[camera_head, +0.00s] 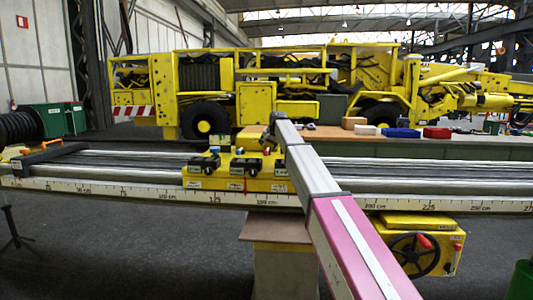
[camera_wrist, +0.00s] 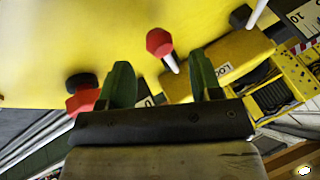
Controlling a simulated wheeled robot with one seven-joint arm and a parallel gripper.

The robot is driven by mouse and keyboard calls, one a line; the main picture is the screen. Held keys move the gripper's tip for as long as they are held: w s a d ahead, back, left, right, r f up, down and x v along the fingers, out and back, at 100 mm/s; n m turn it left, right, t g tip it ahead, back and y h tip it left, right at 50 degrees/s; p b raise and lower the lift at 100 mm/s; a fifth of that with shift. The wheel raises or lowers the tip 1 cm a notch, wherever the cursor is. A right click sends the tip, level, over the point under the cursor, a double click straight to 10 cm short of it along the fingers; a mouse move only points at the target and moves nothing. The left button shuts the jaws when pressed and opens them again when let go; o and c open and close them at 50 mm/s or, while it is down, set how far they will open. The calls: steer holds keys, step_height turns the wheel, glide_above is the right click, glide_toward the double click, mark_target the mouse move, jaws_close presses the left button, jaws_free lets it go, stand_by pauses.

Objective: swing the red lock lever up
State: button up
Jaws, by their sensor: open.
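The red lock lever shows in the wrist view as a red ball knob (camera_wrist: 159,42) on a pale stem. It stands beside a yellow block (camera_wrist: 222,66) with a partly readable label starting "LO". My gripper (camera_wrist: 160,62) is open, with its two green fingers apart. The knob appears between the fingers in the picture, just past their tips; I see no contact and cannot judge the depth. In the head view, my arm reaches over the yellow carriage (camera_head: 240,182) on the rail. I cannot clearly pick out the lever there.
A red part (camera_wrist: 82,101) with a black knob is close to the left finger in the wrist view. A long rail with a centimetre scale (camera_head: 120,190) runs across the head view. A yellow handwheel box (camera_head: 447,256) hangs below it. A yellow machine (camera_head: 290,85) stands behind.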

steer(key=shift+x, duration=2.15)
